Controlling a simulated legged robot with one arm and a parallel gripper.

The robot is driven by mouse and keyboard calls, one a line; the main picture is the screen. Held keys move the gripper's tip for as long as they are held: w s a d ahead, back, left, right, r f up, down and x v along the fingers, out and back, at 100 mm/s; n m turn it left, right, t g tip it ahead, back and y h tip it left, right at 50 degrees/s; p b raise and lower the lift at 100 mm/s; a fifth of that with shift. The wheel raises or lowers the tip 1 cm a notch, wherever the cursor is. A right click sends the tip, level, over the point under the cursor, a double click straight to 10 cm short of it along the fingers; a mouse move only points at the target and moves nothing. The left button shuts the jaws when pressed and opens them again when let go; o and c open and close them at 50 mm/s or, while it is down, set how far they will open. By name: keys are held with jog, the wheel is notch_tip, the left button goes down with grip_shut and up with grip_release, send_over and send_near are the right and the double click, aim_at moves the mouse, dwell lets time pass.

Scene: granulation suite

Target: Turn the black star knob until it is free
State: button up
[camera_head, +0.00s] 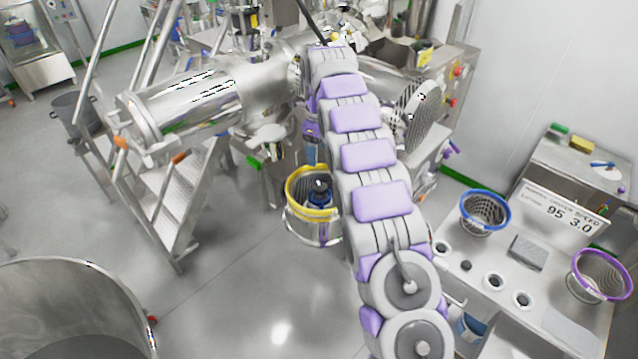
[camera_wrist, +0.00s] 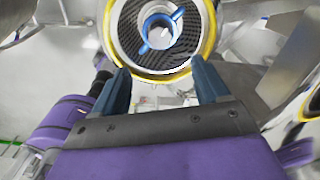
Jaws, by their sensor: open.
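In the wrist view a round yellow-rimmed mesh basket (camera_wrist: 209,45) lies ahead of my gripper (camera_wrist: 160,66). A blue bladed part (camera_wrist: 146,47) with a pale centre sits in it. My gripper's two dark blue fingers are spread apart with nothing between them, pointing at the basket. The head view shows a yellow-rimmed basket (camera_head: 334,212) below the machine, with a dark, knob-like shape (camera_head: 320,186) inside. I cannot tell whether this shape is the black star knob, and no star outline is clear in the wrist view. My arm hides part of the machine.
A steel machine (camera_head: 200,95) with a large cylinder stands beyond my arm, with a stepped platform (camera_head: 160,195) at left. A bench at right holds a blue-rimmed basket (camera_head: 486,211), a purple-rimmed basket (camera_head: 600,275) and a sign (camera_head: 565,208).

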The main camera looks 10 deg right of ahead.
aim_at(319, 186)
notch_tip(319, 186, down, 13)
jog(key=shift+f+p, duration=0.1)
jog(key=shift+p, duration=0.75)
jog(key=shift+c, duration=0.4)
jog(key=c, duration=1)
